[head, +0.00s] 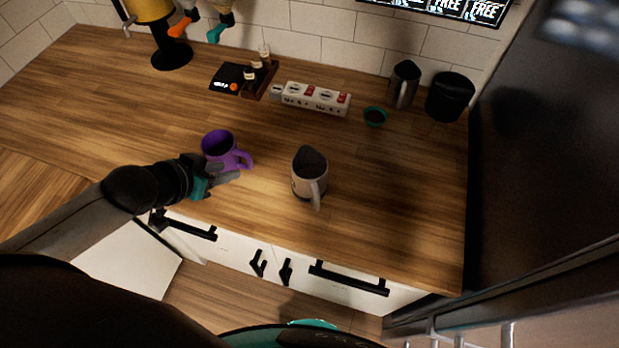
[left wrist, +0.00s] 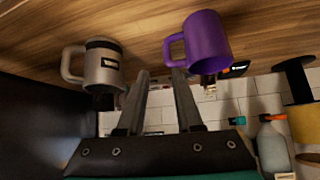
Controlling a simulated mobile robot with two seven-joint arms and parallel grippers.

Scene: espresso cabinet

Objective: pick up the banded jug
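A grey jug with a dark band (left wrist: 104,60) shows in the left wrist view. It appears to be the grey jug (head: 307,185) standing upright near the counter's front middle in the head view, handle towards the front. My left gripper (head: 228,174) is to the left of this jug, apart from it, with its fingers pointing right. In the left wrist view the left gripper (left wrist: 160,76) has its fingers spread with nothing between them. A purple mug (head: 218,147) stands just behind the left gripper, and it also shows in the left wrist view (left wrist: 207,40). My right gripper is not in view.
A darker jug (head: 402,86), a black container (head: 449,97) and a small teal cup (head: 375,116) stand at the back right. A power strip (head: 316,99) and a wooden rack (head: 262,80) are at the back. The counter around the front jug is clear.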

